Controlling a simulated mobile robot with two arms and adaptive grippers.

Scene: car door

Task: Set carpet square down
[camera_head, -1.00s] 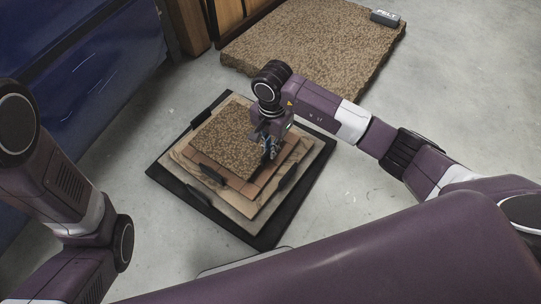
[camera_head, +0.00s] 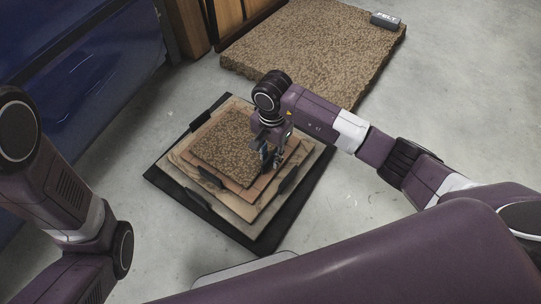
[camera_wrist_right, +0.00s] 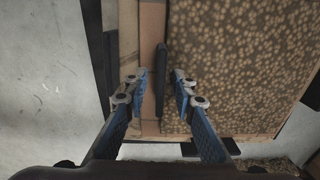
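The carpet square (camera_head: 228,146), brown and speckled, lies flat on top of a stack of square sheets on the floor. It also fills the right half of the right wrist view (camera_wrist_right: 235,65). My right gripper (camera_head: 268,158) is at its right edge. In the right wrist view the gripper (camera_wrist_right: 163,95) has its fingers apart, with a dark upright strip (camera_wrist_right: 161,75) in the gap between them. I see no clear contact of the fingers with the strip. My left arm shows at the left of the head view, but its gripper is out of frame.
Tan and brown sheets (camera_head: 238,206) with dark handles lie beneath, on a black base sheet (camera_head: 313,185). A large speckled slab (camera_head: 310,45) with a grey label block (camera_head: 385,20) lies behind. A blue car door (camera_head: 75,60) stands at left. Bare floor surrounds the stack.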

